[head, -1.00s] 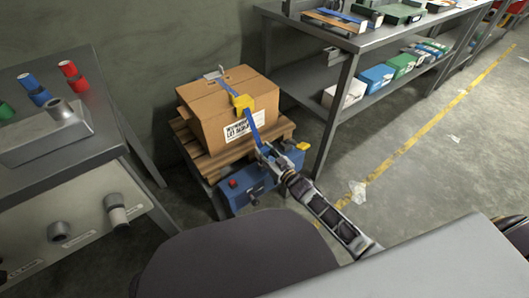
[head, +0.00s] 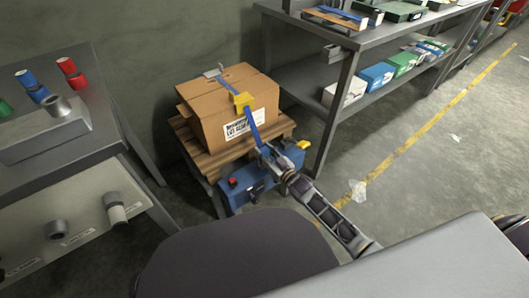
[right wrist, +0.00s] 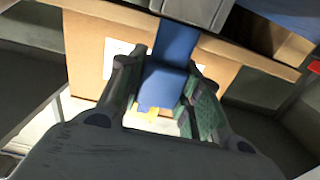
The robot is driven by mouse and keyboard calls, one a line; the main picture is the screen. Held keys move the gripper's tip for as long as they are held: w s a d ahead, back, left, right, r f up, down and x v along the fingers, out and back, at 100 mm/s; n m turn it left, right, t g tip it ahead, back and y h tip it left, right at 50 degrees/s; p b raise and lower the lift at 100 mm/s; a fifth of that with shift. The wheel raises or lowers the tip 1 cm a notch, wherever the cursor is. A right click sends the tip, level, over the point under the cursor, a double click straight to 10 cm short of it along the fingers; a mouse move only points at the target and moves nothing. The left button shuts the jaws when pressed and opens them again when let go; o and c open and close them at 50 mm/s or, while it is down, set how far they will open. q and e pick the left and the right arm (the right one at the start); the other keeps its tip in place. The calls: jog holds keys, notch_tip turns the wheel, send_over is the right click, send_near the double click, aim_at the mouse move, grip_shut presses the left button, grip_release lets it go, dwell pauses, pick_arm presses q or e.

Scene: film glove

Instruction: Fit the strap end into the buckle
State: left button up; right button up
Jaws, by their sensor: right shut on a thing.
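A yellow buckle (head: 243,101) sits at the front top edge of a cardboard box (head: 208,128). A blue strap (head: 254,128) runs over the box top to the buckle and hangs from there down to my right gripper (head: 265,153). My right gripper is shut on the strap, low in front of the box. In the right wrist view the strap (right wrist: 172,62) passes between the two fingers of the gripper (right wrist: 163,88). The fingers hide part of the strap, and I cannot make out its tip. My left gripper is not in view.
The box stands on a wooden pallet (head: 285,124). A blue unit (head: 244,188) with a red knob is below the gripper. A grey shelf rack (head: 345,100) stands close on the right, and a bench (head: 95,155) with spools on the left. The floor at right is mostly clear.

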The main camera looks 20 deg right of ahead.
jog(key=shift+f+b, duration=0.75)
jog(key=shift+f, duration=0.6)
dwell(0.5)
jog(key=o, duration=1.1)
jog(key=shift+s, duration=0.1)
jog(key=v, duration=1.2)
jog(key=shift+d+p, duration=0.15)
jog(key=shift+p, duration=0.2)
dwell(0.7)
